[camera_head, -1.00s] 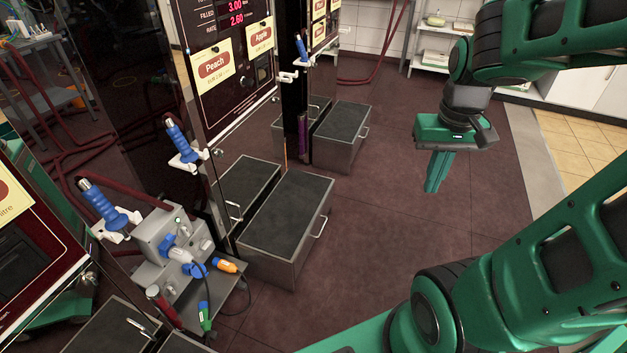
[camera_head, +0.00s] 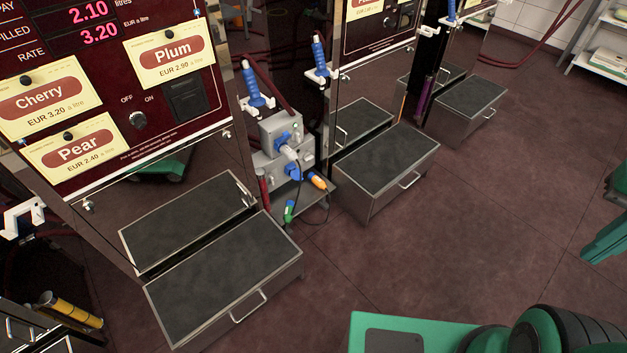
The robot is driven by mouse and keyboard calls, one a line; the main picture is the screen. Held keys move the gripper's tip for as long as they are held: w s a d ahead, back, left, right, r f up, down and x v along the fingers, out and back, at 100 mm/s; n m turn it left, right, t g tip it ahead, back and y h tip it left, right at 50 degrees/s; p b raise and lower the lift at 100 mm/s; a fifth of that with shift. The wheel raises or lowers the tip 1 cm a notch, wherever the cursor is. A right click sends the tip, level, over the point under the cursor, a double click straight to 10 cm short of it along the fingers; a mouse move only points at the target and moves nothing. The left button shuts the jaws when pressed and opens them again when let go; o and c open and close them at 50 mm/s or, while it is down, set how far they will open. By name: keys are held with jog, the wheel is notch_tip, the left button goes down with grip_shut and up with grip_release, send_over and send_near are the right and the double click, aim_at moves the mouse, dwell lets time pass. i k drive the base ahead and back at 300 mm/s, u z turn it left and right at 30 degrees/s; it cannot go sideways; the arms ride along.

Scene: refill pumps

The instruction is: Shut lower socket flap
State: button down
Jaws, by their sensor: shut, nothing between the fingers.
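A grey socket box (camera_head: 270,133) stands low between two pump cabinets. A blue socket part with a pale plug (camera_head: 290,153) shows at its upper socket. The blue lower flap (camera_head: 293,172) is just below. It seems to stand out from the box, but is too small to tell how far it is open.
An orange connector (camera_head: 317,181) and a green connector (camera_head: 289,212) hang by the box with a dark cable, over a grey shelf (camera_head: 312,203). Drawer-like steps stand at either side, the near one (camera_head: 225,290) and the farther one (camera_head: 390,165).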

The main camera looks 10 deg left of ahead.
aim_at(295, 174)
jog(key=z, duration=0.05)
jog(key=i, duration=1.15)
jog(key=u, duration=0.55)
